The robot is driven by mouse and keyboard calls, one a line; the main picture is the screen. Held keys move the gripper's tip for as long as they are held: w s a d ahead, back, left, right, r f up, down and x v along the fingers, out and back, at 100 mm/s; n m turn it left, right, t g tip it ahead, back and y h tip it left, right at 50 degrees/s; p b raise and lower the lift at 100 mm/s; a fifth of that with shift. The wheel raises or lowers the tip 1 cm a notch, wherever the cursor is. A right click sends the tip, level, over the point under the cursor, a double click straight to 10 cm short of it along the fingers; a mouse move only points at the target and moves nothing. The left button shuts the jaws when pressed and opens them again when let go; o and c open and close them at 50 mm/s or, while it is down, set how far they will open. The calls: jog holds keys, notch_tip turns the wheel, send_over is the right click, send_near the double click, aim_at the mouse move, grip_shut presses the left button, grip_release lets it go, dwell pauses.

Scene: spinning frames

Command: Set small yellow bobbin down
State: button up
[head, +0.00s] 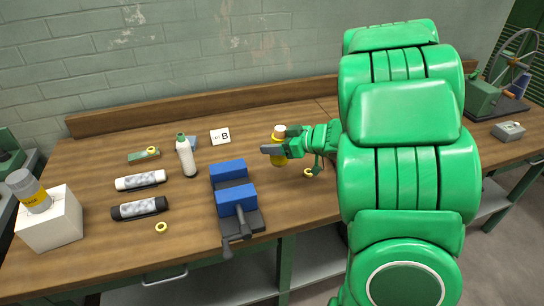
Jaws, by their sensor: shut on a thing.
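My gripper (282,143) is right of the middle in the head view, above the workbench (130,205). Its dark fingers are shut on the small yellow bobbin (278,159), which is upright with a pale top. The fingers hide part of its middle. I cannot tell whether its base touches the bench top.
A blue vise (232,200) stands left of my gripper. A white bottle (186,158), a lettered card (220,136) and white and black cylinders (140,208) are farther left. A yellow ring (308,173) lies near my gripper. My green arm hides bench on the right.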

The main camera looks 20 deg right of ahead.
jog(key=shift+w+d+f, duration=0.1)
jog(key=shift+w+f, duration=0.7)
jog(key=shift+f, duration=0.2)
jog(key=shift+w+d+f, duration=0.1)
jog(key=shift+w+f, duration=0.65)
jog(key=shift+f, duration=0.25)
jog(key=shift+w+d+f, duration=0.1)
jog(key=shift+w+f, duration=0.7)
jog(key=shift+f, duration=1.7)
jog(key=o, duration=1.1)
jog(key=shift+f, duration=0.1)
jog(key=shift+o, duration=0.2)
jog(key=shift+s+d+r, duration=0.15)
jog(key=shift+r, duration=0.05)
jog(key=v, duration=1.1)
jog(key=shift+s, duration=0.2)
jog(key=shift+d+r, duration=0.15)
